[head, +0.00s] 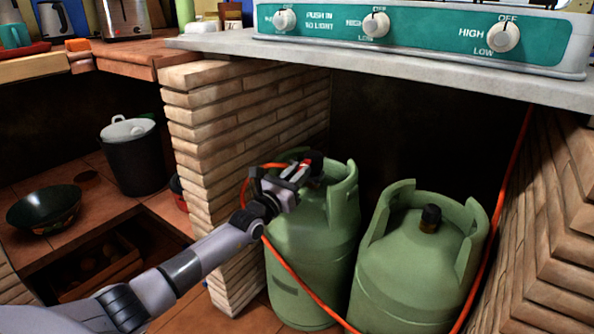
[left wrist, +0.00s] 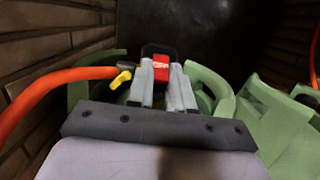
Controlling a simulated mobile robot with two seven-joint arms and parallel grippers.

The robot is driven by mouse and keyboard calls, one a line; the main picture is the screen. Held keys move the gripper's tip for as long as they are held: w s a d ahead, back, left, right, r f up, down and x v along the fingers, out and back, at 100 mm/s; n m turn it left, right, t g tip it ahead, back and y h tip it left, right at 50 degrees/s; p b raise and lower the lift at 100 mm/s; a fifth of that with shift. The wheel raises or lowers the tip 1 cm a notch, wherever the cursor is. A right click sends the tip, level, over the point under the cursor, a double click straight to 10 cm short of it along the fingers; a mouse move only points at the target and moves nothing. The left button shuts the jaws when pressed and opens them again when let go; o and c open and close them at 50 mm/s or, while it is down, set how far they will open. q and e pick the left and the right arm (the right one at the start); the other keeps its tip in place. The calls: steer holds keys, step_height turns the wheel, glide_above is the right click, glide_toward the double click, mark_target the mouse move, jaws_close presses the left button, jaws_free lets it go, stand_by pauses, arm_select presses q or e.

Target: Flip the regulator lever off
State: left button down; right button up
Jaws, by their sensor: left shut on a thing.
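The regulator sits on top of the left green gas cylinder (head: 315,245), with an orange hose (head: 300,280) running from it. In the left wrist view the regulator's red lever (left wrist: 161,68) shows between the fingers, with the black regulator body (left wrist: 158,50) behind it and a yellow piece (left wrist: 121,79) at the hose end. My left gripper (head: 302,172) is at the regulator, its fingers shut on the red lever. The lever's lower part is hidden by the fingers. My right gripper is in neither view.
A second green cylinder (head: 415,265) stands to the right, with a black cap. A brick pillar (head: 225,130) is close on the left. The counter (head: 400,70) with the stove (head: 430,35) overhangs the cylinders.

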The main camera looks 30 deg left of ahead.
arm_select(q)
steer(key=shift+w+f+t, duration=0.15)
steer(key=shift+f+t, duration=0.1)
steer(key=shift+t, duration=0.4)
steer(key=shift+w+f+t, duration=0.1)
steer(key=shift+f+t, duration=0.1)
steer(key=shift+t, duration=0.45)
steer(key=shift+w+d+f+t+h, duration=0.1)
steer(key=shift+f+t+h, duration=0.05)
steer(key=shift+t+h, duration=0.2)
steer(key=c, duration=1)
jaws_free()
